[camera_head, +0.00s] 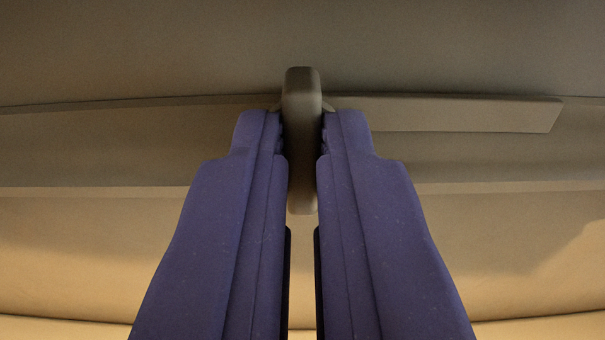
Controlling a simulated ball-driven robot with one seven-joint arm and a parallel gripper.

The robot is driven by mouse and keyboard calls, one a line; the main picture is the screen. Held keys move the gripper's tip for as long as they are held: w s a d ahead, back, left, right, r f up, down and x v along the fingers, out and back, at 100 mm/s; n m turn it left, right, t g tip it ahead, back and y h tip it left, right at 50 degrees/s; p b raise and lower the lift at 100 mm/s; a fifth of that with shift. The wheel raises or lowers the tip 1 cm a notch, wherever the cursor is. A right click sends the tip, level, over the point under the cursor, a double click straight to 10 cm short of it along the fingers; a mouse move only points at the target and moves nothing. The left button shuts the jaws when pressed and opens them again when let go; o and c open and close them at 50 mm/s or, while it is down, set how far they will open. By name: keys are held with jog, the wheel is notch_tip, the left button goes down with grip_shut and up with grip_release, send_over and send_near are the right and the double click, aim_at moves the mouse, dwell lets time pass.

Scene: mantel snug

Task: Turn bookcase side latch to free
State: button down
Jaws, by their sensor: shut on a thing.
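The latch handle (302,88) is a grey-brown rounded bar standing upright in the picture, at the top middle. It sits between the tips of my gripper (302,135). My gripper's two blue-purple fingers come up from the bottom edge and are shut on the handle, one on each side. The handle's top end sticks out above the fingertips, and its lower end shows in the gap between them. A curved edge of what looks like a round base shows just behind the handle.
A flat bar or plate (450,114) runs right from behind the handle, against a brown panel (150,50). Below is a lighter tan surface (80,250) with a shadow at right. No loose objects show near my fingers.

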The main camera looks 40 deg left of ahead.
jog(key=c, duration=1.2)
grip_release()
jog(key=shift+r, duration=0.15)
jog(key=b+v, duration=0.1)
jog(key=v, duration=0.7)
jog(key=shift+b, duration=0.4)
